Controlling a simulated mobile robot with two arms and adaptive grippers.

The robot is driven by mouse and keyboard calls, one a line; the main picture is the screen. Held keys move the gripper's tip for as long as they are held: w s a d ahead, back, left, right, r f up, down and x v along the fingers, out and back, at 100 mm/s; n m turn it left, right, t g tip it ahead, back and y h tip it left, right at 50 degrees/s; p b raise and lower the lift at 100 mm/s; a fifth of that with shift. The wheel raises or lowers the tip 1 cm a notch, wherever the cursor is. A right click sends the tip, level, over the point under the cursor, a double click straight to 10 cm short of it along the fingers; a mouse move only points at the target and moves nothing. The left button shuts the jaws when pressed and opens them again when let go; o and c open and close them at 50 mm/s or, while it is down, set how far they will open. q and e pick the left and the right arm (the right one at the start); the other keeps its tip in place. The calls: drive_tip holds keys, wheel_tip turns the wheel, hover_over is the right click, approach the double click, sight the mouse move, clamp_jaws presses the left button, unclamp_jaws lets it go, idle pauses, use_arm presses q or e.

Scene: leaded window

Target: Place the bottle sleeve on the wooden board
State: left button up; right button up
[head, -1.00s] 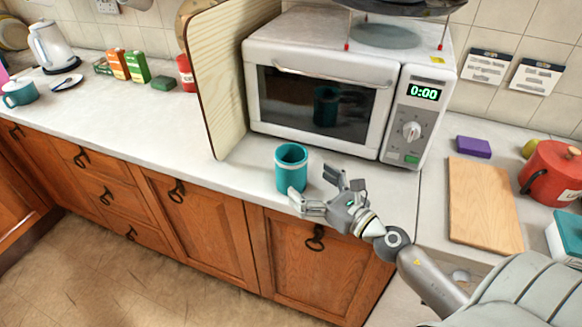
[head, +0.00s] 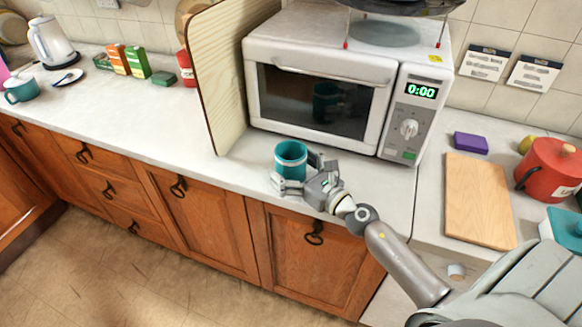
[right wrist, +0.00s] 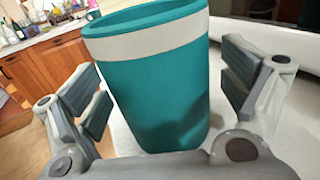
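The bottle sleeve (head: 291,160) is a teal open cup shape with a white band near its rim. It stands upright on the white counter in front of the microwave. My right gripper (head: 291,183) is around it, one finger on each side. In the right wrist view the sleeve (right wrist: 158,85) stands between the open fingers (right wrist: 165,100), with a gap at the right finger; contact on the left side is hard to tell. The wooden board (head: 478,200) lies bare on the counter at the right. My left gripper is not in view.
A microwave (head: 325,85) stands behind the sleeve, with a ribbed upright panel (head: 225,80) to its left. A purple block (head: 470,142) and a red pot (head: 549,170) are near the board. The counter (head: 150,115) left of the panel is mostly clear.

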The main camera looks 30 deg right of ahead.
drive_tip(key=c, duration=1.1)
drive_tip(key=shift+c, duration=0.2)
drive_tip(key=shift+r, duration=0.15)
